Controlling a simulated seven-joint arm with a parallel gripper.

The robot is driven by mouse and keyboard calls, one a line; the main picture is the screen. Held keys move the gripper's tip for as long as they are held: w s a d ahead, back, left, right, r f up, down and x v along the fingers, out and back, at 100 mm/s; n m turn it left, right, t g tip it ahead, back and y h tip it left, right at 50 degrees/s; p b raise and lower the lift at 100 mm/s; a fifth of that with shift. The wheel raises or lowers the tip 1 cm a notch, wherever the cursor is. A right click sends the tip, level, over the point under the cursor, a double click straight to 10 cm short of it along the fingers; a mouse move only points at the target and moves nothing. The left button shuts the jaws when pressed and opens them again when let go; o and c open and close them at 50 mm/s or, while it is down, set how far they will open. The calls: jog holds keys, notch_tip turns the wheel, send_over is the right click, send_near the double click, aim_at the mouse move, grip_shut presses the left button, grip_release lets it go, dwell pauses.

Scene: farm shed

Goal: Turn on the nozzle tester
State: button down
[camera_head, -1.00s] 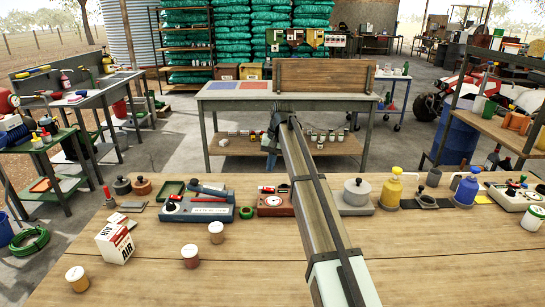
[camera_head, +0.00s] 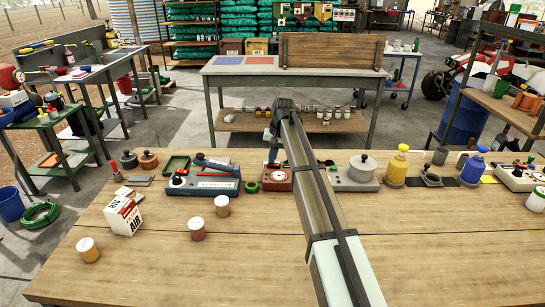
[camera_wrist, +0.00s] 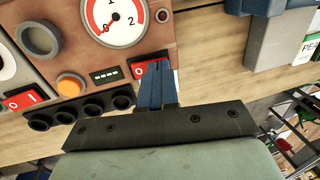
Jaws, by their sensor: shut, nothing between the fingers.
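A brown-red box with a round white gauge (camera_head: 277,174), which I take to be the nozzle tester, stands on the wooden bench. In the wrist view its gauge (camera_wrist: 114,16), a grey knob (camera_wrist: 39,39), an orange button (camera_wrist: 71,84) and a red rocker switch (camera_wrist: 138,71) marked 0 show close up. My gripper (camera_wrist: 155,66) is shut and empty, its blue fingertips over the switch and hiding part of it. Whether they touch it cannot be told.
A blue device (camera_head: 203,182) stands left of the box. Jars and an AIR carton (camera_head: 123,214) stand front left.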

jog(key=shift+a+f, duration=0.15)
jog(key=shift+f, duration=0.15)
jog(key=shift+s+d, duration=0.1)
jog(key=shift+d, duration=0.15)
jog(key=shift+d, duration=0.65)
jog(key=shift+r, duration=0.1)
notch_tip(320, 180, up, 14)
jog(key=d, duration=0.2)
jog(key=shift+d, duration=0.3)
